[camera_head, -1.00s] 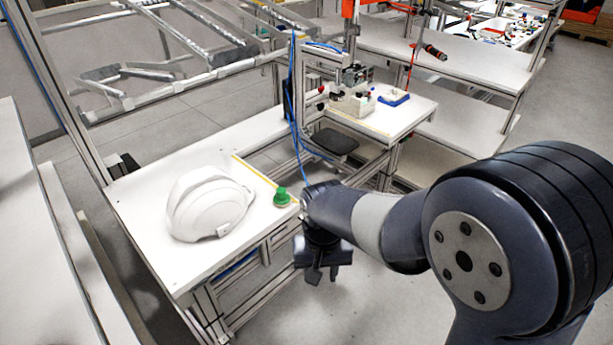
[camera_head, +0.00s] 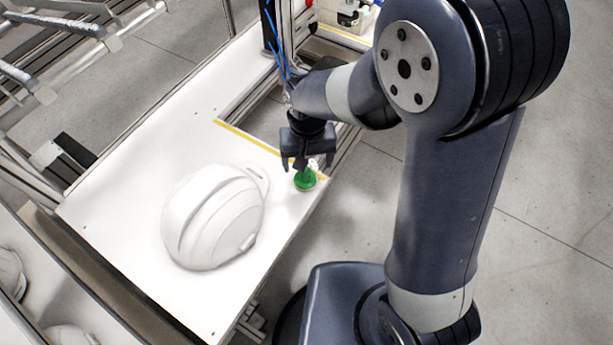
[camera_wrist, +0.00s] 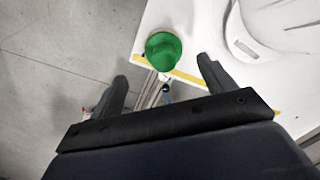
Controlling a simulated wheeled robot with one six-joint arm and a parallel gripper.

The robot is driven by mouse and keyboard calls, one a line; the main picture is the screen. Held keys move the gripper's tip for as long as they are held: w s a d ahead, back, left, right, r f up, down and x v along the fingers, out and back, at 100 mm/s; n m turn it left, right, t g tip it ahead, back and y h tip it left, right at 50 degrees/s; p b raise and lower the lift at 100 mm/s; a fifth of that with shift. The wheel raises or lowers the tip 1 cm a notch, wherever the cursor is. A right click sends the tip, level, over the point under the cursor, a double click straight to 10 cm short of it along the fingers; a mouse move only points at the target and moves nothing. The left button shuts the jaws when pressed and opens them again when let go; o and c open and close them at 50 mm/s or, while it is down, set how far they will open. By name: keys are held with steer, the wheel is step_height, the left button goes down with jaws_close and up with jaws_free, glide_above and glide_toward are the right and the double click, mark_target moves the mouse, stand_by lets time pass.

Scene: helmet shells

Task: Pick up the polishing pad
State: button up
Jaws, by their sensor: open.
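The polishing pad is a small green knob-like piece (camera_head: 306,180) on the white table, near its right edge. It also shows in the wrist view (camera_wrist: 163,52), ahead of the fingers and roughly between their lines. My gripper (camera_head: 308,162) is open and empty. In the head view it appears just behind and above the pad, and one finger partly overlaps the pad's top. In the wrist view the two dark fingers (camera_wrist: 163,86) are spread apart, and neither visibly touches the pad.
A white helmet shell (camera_head: 212,218) lies on the white table (camera_head: 130,215), left of the pad. A yellow strip (camera_head: 245,135) runs along an edge behind the pad. Blue cables (camera_head: 273,40) hang by a metal post. Other white shells (camera_head: 12,272) show at lower left.

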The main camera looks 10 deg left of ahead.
mark_target(305, 175)
steer(key=shift+a+f, duration=0.2)
steer(key=shift+f, duration=0.35)
steer(key=shift+s+a+f+p, duration=0.15)
steer(key=shift+f+p, duration=0.15)
steer(key=shift+f, duration=0.95)
steer(key=shift+s+d+f+p, duration=0.1)
steer(key=shift+f+p, duration=0.15)
steer(key=shift+f, duration=1)
steer(key=c, duration=1.1)
